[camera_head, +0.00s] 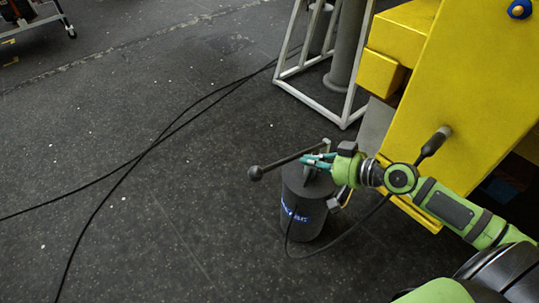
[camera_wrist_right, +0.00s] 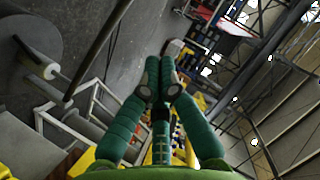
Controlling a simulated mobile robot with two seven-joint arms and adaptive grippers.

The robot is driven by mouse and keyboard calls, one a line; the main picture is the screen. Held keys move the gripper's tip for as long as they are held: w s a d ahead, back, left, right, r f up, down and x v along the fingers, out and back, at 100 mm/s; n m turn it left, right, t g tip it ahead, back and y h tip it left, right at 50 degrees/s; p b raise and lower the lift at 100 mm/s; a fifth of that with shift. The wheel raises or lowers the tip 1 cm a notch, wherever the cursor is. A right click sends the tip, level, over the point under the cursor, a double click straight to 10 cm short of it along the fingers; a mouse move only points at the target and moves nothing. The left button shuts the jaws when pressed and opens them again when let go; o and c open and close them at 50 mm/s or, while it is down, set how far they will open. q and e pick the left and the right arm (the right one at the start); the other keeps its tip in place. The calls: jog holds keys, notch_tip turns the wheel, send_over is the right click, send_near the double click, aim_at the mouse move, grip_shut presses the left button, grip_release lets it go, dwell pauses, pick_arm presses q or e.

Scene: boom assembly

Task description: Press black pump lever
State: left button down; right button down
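The pump (camera_head: 307,212) is a dark upright cylinder with blue lettering, standing on the floor in the head view. Its black lever (camera_head: 285,162) rises to the right across the top, from a round ball end at the left to a bracket near my gripper. My right gripper (camera_head: 303,160) is just above the pump top, close beside the lever; contact is unclear. In the right wrist view its teal fingers (camera_wrist_right: 160,68) come together with nothing visible gripped between them. A dark bar, apparently the lever (camera_wrist_right: 96,47), passes left of them. My left gripper is out of view.
A large yellow structure (camera_head: 475,95) stands at the right, close to my right arm. A white metal frame (camera_head: 312,94) stands behind the pump. Black cables (camera_head: 150,148) lie across the dark floor. The floor left of the pump is otherwise mostly clear.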

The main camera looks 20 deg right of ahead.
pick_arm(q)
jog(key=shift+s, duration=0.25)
pick_arm(e)
jog(key=shift+s+a+r+g, duration=0.25)
jog(key=shift+r+g, duration=0.05)
jog(key=shift+r, duration=0.05)
